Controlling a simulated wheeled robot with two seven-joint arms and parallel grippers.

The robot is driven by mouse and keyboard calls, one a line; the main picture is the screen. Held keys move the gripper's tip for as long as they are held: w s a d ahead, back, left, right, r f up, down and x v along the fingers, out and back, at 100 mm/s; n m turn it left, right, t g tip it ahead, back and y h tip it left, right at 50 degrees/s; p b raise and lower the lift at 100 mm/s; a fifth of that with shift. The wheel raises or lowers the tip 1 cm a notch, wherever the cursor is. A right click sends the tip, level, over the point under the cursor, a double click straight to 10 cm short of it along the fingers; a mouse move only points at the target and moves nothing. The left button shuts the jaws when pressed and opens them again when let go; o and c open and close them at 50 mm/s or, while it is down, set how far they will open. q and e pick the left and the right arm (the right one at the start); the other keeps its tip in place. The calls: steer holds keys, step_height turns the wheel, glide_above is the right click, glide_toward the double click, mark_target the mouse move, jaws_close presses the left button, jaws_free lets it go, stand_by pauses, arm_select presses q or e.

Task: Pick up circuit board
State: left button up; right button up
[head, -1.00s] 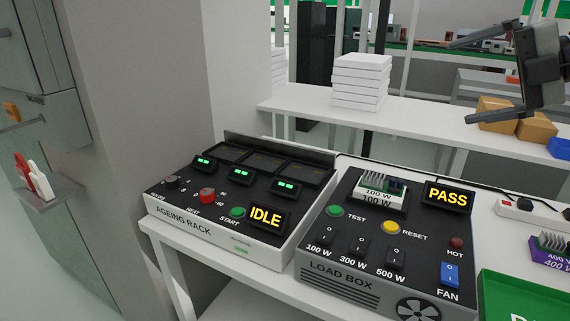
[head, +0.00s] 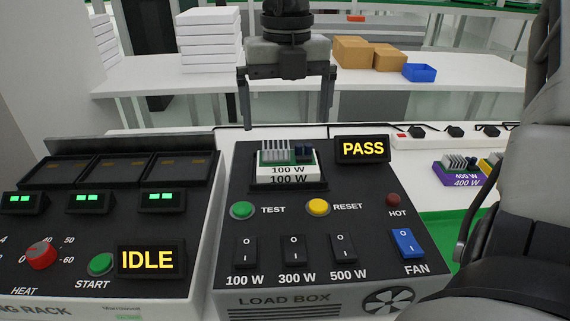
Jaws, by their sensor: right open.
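A circuit board (head: 275,151) with a green base and grey heatsink fins sits in a white carrier (head: 288,176) marked 100 W. The carrier stands in the dark socket at the top of the load box (head: 270,215), whose display (head: 362,149) reads PASS. My right gripper (head: 286,130) points down, open and empty, with its two fingers spread wider than the board. In the picture its fingertips are just above and to either side of the board; the exact gap in depth is hard to tell. My left gripper is not in view.
The ageing rack (head: 110,235), reading IDLE, stands left of the load box. A purple 400 W carrier (head: 462,176) with a board and a power strip (head: 450,133) are at the right. White boxes (head: 211,40) and cardboard boxes (head: 365,52) stand on the back shelf.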

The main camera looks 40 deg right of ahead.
mark_target(287, 142)
steer(key=shift+s+f, duration=0.1)
steer(key=shift+f, duration=3.1)
steer(key=shift+a, duration=0.1)
steer(key=shift+c, duration=0.3)
steer(key=shift+r, duration=0.1)
steer(key=c, duration=0.7)
